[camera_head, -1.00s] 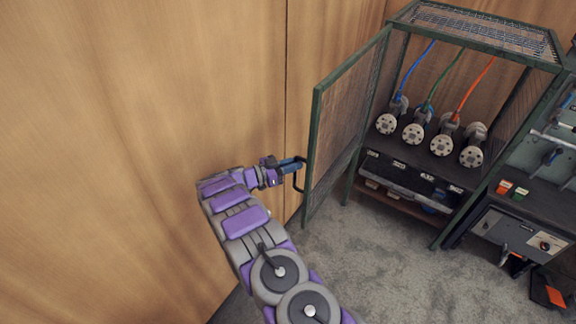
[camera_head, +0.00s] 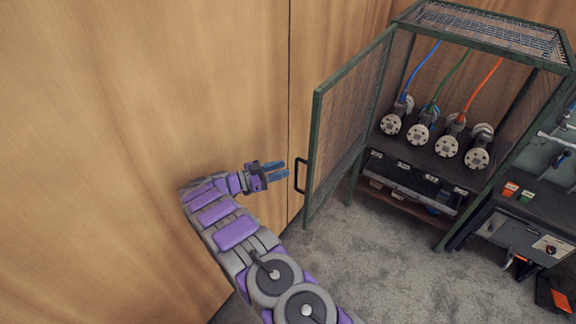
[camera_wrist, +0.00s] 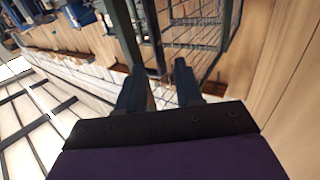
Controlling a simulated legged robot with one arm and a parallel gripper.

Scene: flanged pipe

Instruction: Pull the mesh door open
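The mesh door (camera_head: 347,121) has a green frame and stands swung wide open from the cage (camera_head: 497,40) in the head view. Its black handle (camera_head: 300,176) is on the door's free edge, facing left. My gripper (camera_head: 284,171) is just left of the handle, apart from it, with its two blue fingers spread and nothing between them. In the wrist view my two fingers (camera_wrist: 160,85) are apart, and the door's mesh (camera_wrist: 205,30) and a green frame post show beyond them.
Inside the cage several flanged pipe ends (camera_head: 447,146) stand on a dark shelf, with blue, green and orange hoses. A wooden wall (camera_head: 130,90) is close behind my arm. A dark bench (camera_head: 525,235) stands at the right. Grey carpet (camera_head: 370,255) is clear in front of the cage.

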